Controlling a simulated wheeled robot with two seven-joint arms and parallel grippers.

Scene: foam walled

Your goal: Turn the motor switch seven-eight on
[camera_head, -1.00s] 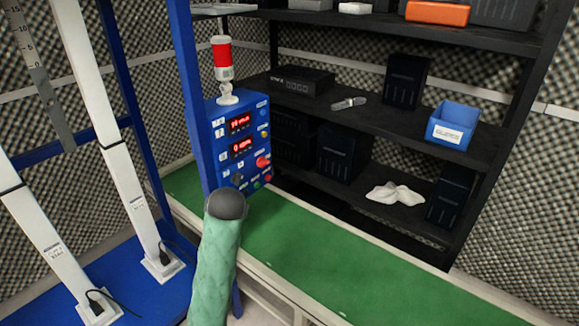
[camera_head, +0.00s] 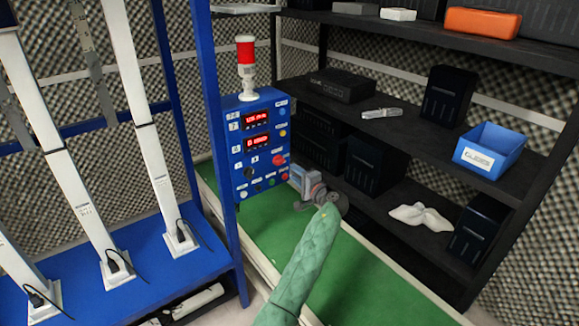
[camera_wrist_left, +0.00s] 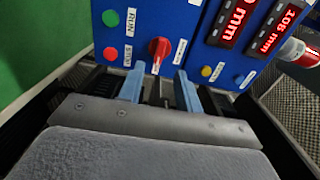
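A blue control panel (camera_head: 256,185) with red digital displays and several buttons stands at the end of the green bench. A red rotary switch (camera_head: 278,160) is at its lower right; it also shows in the left wrist view (camera_wrist_left: 160,50), with a label too small to read surely. My left gripper (camera_head: 303,182) is beside the panel's right edge. In the left wrist view, its two blue fingers (camera_wrist_left: 158,90) are apart and empty, with the red switch just beyond the gap, apart from them. My right gripper is out of view.
Green RUN (camera_wrist_left: 110,18) and red STOP (camera_wrist_left: 110,53) buttons sit to one side of the switch, a yellow button (camera_wrist_left: 206,71) to the other. A red-and-white signal lamp (camera_head: 246,62) stands on the panel. Dark shelves (camera_head: 400,125) rise behind; the green bench (camera_head: 350,280) is mostly clear.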

